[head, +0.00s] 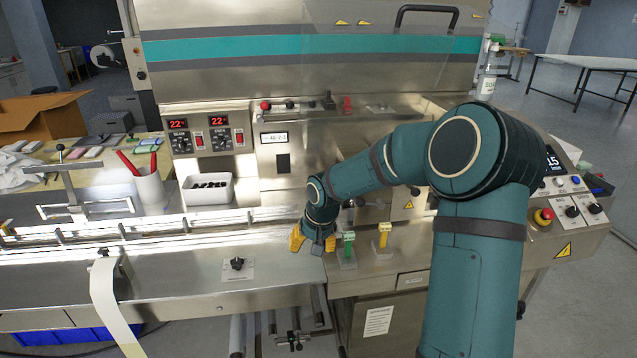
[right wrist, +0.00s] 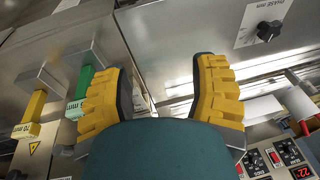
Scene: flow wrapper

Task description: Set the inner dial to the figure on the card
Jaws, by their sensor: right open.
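My right gripper (head: 313,243) hangs open over the front deck, its yellow fingers apart and holding nothing visible. In the right wrist view the open fingers (right wrist: 160,95) show a clear gap. A single black dial (head: 237,263) sits on a pale plate on the front panel, left of and below the gripper; it also shows in the right wrist view (right wrist: 268,31). Two more black dials, a left one (head: 572,210) and a right one (head: 595,208), sit on the right console. I cannot tell which is the inner dial. A small label (head: 274,137) on the machine face is unreadable; no card is certain.
A green block (head: 349,245) and a yellow block (head: 384,235) stand on the deck close right of the gripper. A white bin (head: 207,190) and a cup (head: 149,190) stand left. The front panel around the single dial is clear.

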